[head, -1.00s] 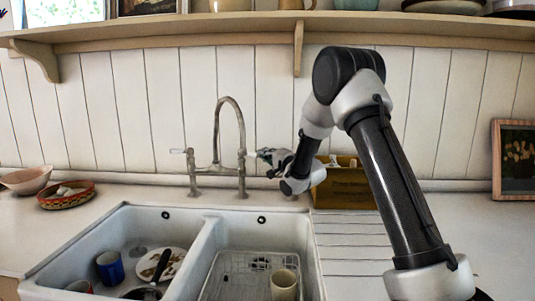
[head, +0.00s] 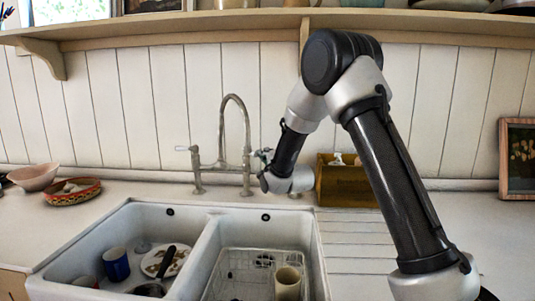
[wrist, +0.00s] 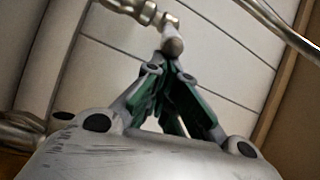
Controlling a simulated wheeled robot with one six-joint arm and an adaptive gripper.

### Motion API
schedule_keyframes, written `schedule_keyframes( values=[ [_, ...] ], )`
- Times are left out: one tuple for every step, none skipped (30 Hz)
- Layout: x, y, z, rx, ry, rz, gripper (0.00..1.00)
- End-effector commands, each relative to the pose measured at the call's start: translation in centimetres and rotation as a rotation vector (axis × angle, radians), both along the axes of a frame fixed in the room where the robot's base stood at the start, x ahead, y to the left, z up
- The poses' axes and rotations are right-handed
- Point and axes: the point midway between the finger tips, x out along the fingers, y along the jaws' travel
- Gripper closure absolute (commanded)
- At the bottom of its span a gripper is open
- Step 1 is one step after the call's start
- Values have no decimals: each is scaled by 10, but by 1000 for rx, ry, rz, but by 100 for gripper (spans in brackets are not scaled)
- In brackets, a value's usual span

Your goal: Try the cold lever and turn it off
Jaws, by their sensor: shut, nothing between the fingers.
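A chrome bridge tap (head: 221,163) with a tall curved spout stands behind the sink. Its left lever (head: 182,149) has a pale handle sticking out to the left. The right lever is mostly hidden behind my gripper in the head view. In the wrist view that lever (wrist: 172,43) shows as a short metal arm with a rounded end. My gripper (wrist: 168,62) is shut and empty, its fingertips right at the rounded end; I cannot tell if they touch. It also shows beside the tap in the head view (head: 263,156). No water stream is clearly visible.
The double white sink (head: 208,240) holds a blue mug (head: 116,264), a plate (head: 158,262), a wire rack (head: 235,265) and a beige cup (head: 287,283). A wooden box (head: 345,185) stands close right of my gripper. A shelf (head: 200,27) runs above.

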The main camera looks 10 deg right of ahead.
Motion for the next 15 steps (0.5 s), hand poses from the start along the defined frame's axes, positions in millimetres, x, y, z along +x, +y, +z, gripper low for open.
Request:
schedule_keyframes(
  values=[
    [-2,3,0,0,0,2,100],
    [-3,5,0,0,0,2,100],
    [-4,6,0,1,0,2,100],
    [-5,7,0,1,0,2,100],
    [-5,8,0,1,-1,1,100],
    [-6,10,0,1,-1,1,100],
    [-7,10,0,1,-1,1,100],
    [-7,11,1,1,-1,1,100],
    [-8,12,1,1,-2,1,100],
    [-8,13,1,1,-2,1,100],
    [-8,13,1,1,-2,1,100],
    [-9,14,1,1,-2,1,100],
    [-9,14,1,1,-2,1,100],
    [-9,15,1,1,-1,2,100],
    [-9,15,1,1,-1,2,100]
  ],
)
